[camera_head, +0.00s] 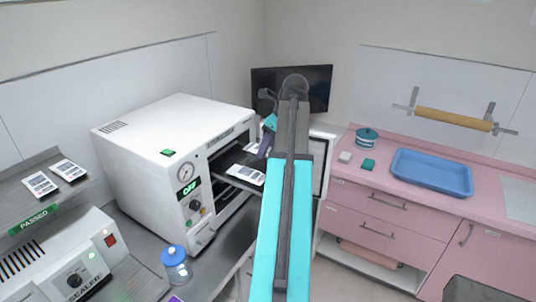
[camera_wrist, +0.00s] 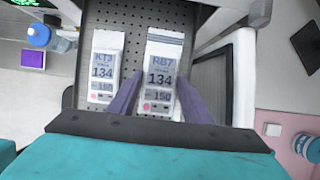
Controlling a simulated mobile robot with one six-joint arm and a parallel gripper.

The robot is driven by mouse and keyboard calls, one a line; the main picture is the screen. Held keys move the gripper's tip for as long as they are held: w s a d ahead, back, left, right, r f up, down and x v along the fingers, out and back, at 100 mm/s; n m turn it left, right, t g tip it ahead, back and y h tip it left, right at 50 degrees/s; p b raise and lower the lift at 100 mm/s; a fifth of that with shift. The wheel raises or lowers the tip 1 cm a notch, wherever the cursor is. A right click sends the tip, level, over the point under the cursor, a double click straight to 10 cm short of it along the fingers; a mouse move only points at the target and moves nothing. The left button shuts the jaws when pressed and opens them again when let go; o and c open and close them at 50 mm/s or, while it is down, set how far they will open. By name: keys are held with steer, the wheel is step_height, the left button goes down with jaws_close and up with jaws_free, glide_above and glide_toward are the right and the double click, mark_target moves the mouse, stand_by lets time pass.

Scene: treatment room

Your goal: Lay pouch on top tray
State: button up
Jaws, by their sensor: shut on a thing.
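A white pouch marked RB7 (camera_wrist: 160,70) is between the purple fingers of my gripper (camera_wrist: 158,100), which is shut on it. In the head view my gripper (camera_head: 266,145) is over the dark tray (camera_head: 229,167) sticking out of the open steriliser, and part of the pouch (camera_head: 254,147) shows beside it. The perforated tray (camera_wrist: 133,28) lies beneath the pouch in the wrist view; I cannot tell whether they touch. A second pouch, marked KTJ (camera_wrist: 104,65), lies flat on the tray to the left. It also shows in the head view (camera_head: 246,174).
The white steriliser (camera_head: 165,135) has its door (camera_head: 320,160) open to the right. A blue-lidded jar (camera_head: 176,265) stands on the counter in front. Two pouches (camera_head: 54,178) lie on a shelf marked PASSED at left. A blue tray (camera_head: 432,172) sits on the pink counter.

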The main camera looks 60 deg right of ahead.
mark_target(269, 150)
steer(key=shift+f+p, duration=1)
steer(key=shift+f, duration=0.75)
steer(key=shift+f, duration=0.1)
steer(key=o, duration=1)
steer(key=shift+o, duration=0.2)
steer(key=b+v, duration=0.4)
steer(key=v, duration=0.8)
steer(key=shift+b, duration=0.4)
